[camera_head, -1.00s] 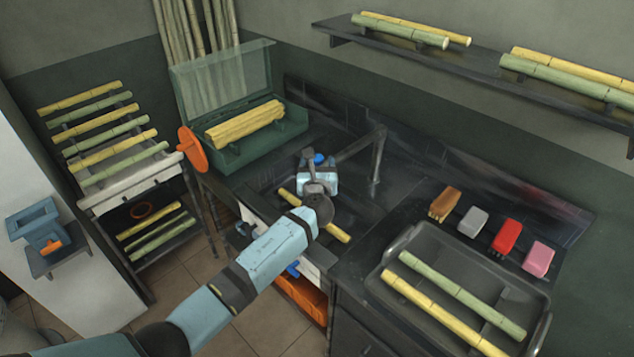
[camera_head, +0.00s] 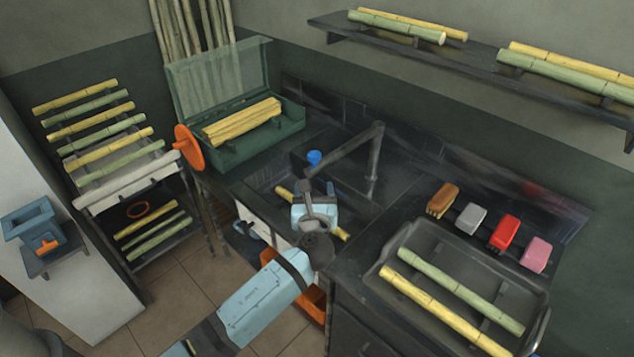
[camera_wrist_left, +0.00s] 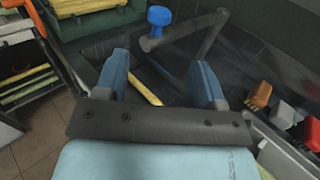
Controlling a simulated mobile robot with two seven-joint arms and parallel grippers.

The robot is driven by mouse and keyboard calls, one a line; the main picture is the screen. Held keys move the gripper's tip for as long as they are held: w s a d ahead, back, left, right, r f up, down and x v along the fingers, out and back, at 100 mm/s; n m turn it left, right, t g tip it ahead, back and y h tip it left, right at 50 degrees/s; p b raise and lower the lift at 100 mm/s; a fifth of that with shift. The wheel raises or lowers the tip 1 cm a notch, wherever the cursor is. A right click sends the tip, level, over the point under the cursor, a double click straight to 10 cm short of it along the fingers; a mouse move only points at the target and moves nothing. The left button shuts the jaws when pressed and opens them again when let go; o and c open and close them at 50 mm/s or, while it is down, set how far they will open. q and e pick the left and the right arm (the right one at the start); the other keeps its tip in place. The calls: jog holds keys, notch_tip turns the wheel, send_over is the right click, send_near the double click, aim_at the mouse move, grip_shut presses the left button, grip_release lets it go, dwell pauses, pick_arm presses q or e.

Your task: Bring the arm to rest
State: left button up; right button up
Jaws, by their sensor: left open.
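My left gripper (camera_head: 312,215) is over the near side of the sink, seen from behind and above. In the left wrist view its two blue fingers (camera_wrist_left: 160,78) stand wide apart with nothing held between them. A yellow cane piece (camera_head: 284,193) lies in the sink (camera_head: 262,182), partly hidden by the gripper. It also shows beyond the open fingers in the left wrist view (camera_wrist_left: 147,90). My right gripper cannot be made out in either view.
A dark tap (camera_head: 373,165) and a blue knob (camera_head: 314,157) stand behind the gripper. A tray (camera_head: 400,243) with two canes and several brushes (camera_head: 472,219) are at right. A green box (camera_head: 232,153) with yellow canes and an orange wheel (camera_head: 189,149) are at left.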

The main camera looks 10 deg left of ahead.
pick_arm(q)
jog(key=s+a+f+n+g+h, duration=0.2)
jog(key=s+f+n+g, duration=0.1)
jog(key=s+f+n, duration=0.4)
jog(key=s+a+f+n+g+h, duration=0.2)
jog(key=s+f+n, duration=0.4)
jog(key=s+f, duration=0.1)
jog(key=s+a+f+n+g+h+p, duration=0.1)
jog(key=s+a+f+n, duration=0.1)
jog(key=s+n, duration=0.7)
jog(key=s+a+f+n+h, duration=0.1)
jog(key=s+a+f+n, duration=0.1)
jog(key=s+n, duration=0.7)
jog(key=shift+s+a+g+p, duration=0.4)
jog(key=shift+s+a, duration=0.1)
jog(key=shift+a, duration=0.25)
